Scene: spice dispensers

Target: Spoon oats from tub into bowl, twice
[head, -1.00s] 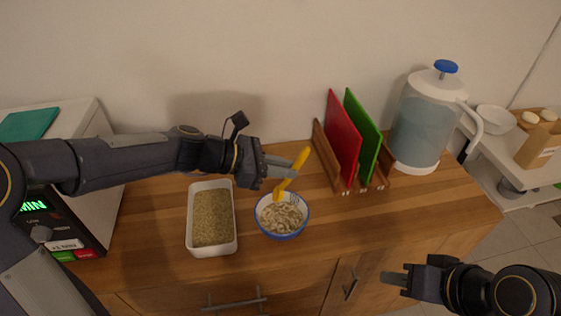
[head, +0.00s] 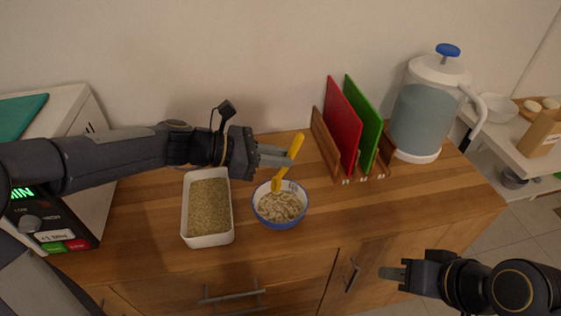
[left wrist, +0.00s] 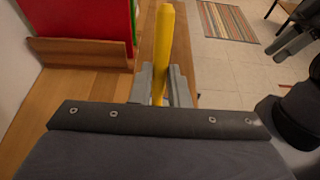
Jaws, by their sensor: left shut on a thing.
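The white rectangular tub (head: 208,240) of brown oats (head: 209,206) stands on the wooden counter. To its right is the white bowl with a blue outside (head: 281,224), holding pale flakes (head: 279,206). My left gripper (head: 278,157) is shut on the handle of a yellow spoon (head: 295,146), above the bowl's far side. The spoon is tilted, its lower end (head: 277,185) at the bowl's far inner side; I cannot tell whether it touches or carries oats. The handle also shows between the fingers in the left wrist view (left wrist: 162,55). My right gripper (head: 394,273) is empty before the counter's front; its finger gap is unclear.
A wooden rack (head: 325,150) with red (head: 343,120) and green (head: 363,125) boards stands right of the bowl. A water dispenser (head: 420,115) is behind it, to the right. A dark appliance (head: 50,220) stands at left. The counter's front right (head: 400,205) is clear.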

